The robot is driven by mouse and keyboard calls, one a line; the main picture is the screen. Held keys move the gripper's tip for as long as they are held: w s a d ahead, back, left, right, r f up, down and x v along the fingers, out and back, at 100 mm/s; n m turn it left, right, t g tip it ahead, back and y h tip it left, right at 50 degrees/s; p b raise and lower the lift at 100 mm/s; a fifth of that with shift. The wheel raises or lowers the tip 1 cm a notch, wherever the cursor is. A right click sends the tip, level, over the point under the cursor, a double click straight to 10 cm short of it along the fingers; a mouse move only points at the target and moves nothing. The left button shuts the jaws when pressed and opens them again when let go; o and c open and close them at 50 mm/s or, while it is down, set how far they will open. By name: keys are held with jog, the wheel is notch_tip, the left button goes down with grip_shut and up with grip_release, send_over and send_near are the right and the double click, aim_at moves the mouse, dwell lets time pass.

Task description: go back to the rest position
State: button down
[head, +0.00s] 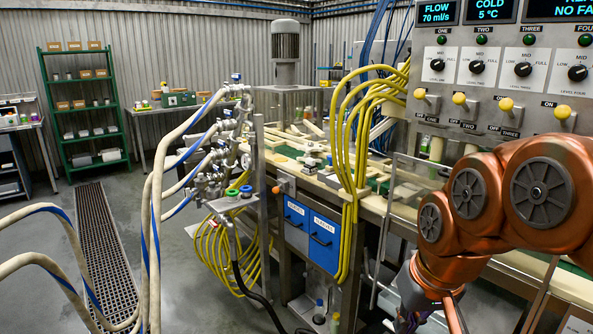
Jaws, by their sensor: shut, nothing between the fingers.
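My copper-coloured arm comes in from the right edge in the head view and bends down to the bottom edge, in front of the machine's front side. Its lower end is cut off by the bottom edge. My gripper itself does not show clearly in this view, so its fingers cannot be made out. The arm hides part of the control panel (483,80) and of the conveyor behind it.
A valve manifold (215,145) with pale hoses stands left of centre. Yellow cables (345,150) hang over the machine front, beside blue drawers (323,242). A green shelf (88,115) stands at back left. Grey floor near the drain grate (103,250) is largely clear.

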jog(key=s+f+g+p, duration=0.2)
jog(key=s+f, duration=0.2)
jog(key=s, duration=0.4)
jog(key=s+d+f+g+p, duration=0.1)
jog(key=s+f, duration=0.3)
jog(key=s, duration=0.4)
jog(key=shift+s+d+f+m+g+h+p, duration=0.3)
jog(key=shift+f+g+h+p, duration=0.1)
jog(key=shift+g, duration=0.3)
